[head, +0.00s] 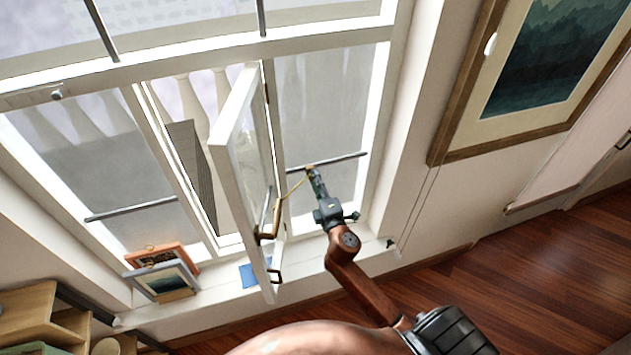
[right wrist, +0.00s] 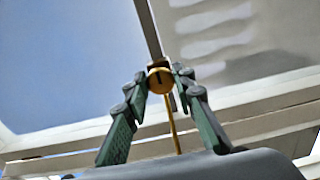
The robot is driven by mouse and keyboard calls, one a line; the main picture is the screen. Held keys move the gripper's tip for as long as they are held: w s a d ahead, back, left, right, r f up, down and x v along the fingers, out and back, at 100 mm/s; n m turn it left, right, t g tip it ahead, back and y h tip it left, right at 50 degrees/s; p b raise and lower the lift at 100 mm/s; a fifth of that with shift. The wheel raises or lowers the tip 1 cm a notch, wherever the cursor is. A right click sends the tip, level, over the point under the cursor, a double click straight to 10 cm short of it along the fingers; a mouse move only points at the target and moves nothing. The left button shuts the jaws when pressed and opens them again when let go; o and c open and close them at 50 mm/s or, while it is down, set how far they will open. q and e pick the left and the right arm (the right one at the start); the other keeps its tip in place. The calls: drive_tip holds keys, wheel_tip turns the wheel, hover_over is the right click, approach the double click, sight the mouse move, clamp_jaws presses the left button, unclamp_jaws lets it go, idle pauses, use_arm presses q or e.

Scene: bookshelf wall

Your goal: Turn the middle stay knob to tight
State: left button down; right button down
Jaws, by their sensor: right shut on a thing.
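A small round brass knob (right wrist: 160,82) with a short dark mark on its face sits between my right fingertips in the right wrist view. The mark looks close to upright; no lettering can be read. A thin brass stay rod (right wrist: 173,125) runs down from it. In the head view the stay rod (head: 292,190) reaches from the open casement sash (head: 233,120) toward my right gripper (head: 312,174). My right gripper, also in the right wrist view (right wrist: 161,74), is shut on the knob. The knob is mostly hidden in the head view. My left gripper is not in view.
The casement stands open, with a brass handle (head: 270,222) near my right arm. Picture frames (head: 165,283) and a blue item (head: 249,274) are on the sill (head: 215,307). A large framed picture (head: 545,60) hangs at right. Wooden shelving (head: 30,315) stands at lower left.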

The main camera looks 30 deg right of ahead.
idle(0.3)
drive_tip(key=c, duration=1.6)
unclamp_jaws()
drive_tip(key=v, duration=1.2)
drive_tip(key=shift+s, duration=0.1)
